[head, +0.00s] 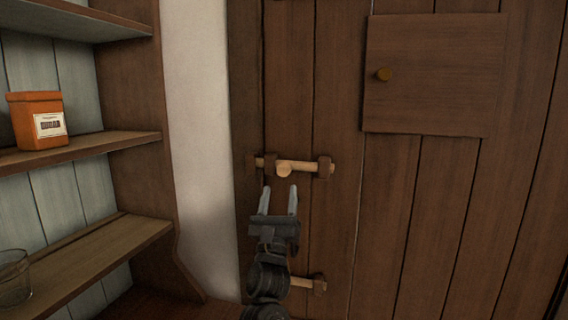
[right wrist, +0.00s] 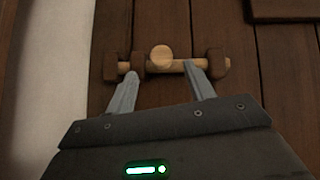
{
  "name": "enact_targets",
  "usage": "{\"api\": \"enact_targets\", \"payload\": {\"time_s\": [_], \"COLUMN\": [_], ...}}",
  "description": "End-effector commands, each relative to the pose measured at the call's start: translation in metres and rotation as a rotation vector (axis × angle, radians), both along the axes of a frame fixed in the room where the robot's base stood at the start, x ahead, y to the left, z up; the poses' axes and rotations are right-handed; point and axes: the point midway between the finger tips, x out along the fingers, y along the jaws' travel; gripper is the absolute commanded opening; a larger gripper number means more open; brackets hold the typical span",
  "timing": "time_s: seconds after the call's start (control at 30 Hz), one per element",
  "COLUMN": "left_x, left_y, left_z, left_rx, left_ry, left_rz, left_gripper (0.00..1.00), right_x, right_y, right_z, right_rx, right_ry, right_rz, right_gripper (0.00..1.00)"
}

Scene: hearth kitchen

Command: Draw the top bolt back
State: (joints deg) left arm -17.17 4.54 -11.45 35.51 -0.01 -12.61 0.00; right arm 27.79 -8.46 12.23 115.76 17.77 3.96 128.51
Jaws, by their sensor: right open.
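The top bolt (head: 304,166) is a pale wooden rod lying level across the left edge of the plank door (head: 339,220). It runs through two dark brackets and has a round knob (head: 284,170) between them, closer to the left one. The bolt also shows in the right wrist view (right wrist: 190,65), with its knob (right wrist: 161,57). My right gripper (head: 278,188) is open and empty, pointing up just below the knob. In the right wrist view its fingertips (right wrist: 162,68) lie either side of the knob, lower in the picture. Whether they touch the bolt I cannot tell. My left gripper is not in view.
A lower bolt (head: 302,282) is partly hidden behind my right arm. Shelves at left hold an orange tin (head: 37,120) and a glass (head: 14,277). A white wall strip (head: 198,150) lies between.

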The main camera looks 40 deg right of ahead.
Motion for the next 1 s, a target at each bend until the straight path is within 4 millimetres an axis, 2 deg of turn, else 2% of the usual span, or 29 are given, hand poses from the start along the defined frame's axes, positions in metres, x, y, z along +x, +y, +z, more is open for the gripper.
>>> {"api": "enact_targets", "payload": {"time_s": [0.03, 0.1, 0.4, 0.6, 0.9, 0.93, 1.0], "left_x": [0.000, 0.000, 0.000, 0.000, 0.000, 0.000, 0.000], "left_y": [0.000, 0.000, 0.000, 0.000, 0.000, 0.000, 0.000], "left_z": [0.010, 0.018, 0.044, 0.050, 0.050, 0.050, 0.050], "left_rx": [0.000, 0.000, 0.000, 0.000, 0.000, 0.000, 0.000], "left_ry": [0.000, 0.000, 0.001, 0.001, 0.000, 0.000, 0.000], "left_rz": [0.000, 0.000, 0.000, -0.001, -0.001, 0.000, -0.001], "left_gripper": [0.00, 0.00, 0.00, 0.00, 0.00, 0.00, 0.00], "right_x": [0.004, 0.010, 0.035, 0.043, 0.044, 0.044, 0.044], "right_y": [-0.005, -0.012, -0.040, -0.049, -0.050, -0.050, -0.050], "right_z": [0.012, 0.022, 0.056, 0.065, 0.065, 0.065, 0.065], "right_rx": [-0.001, -0.002, 0.000, 0.000, 0.001, 0.001, 0.001], "right_ry": [0.002, 0.001, 0.003, 0.003, 0.003, 0.003, 0.003], "right_rz": [-0.002, -0.002, -0.002, -0.002, -0.001, -0.001, -0.001], "right_gripper": [0.53, 0.53, 0.53, 0.53, 0.53, 0.52, 0.43]}}
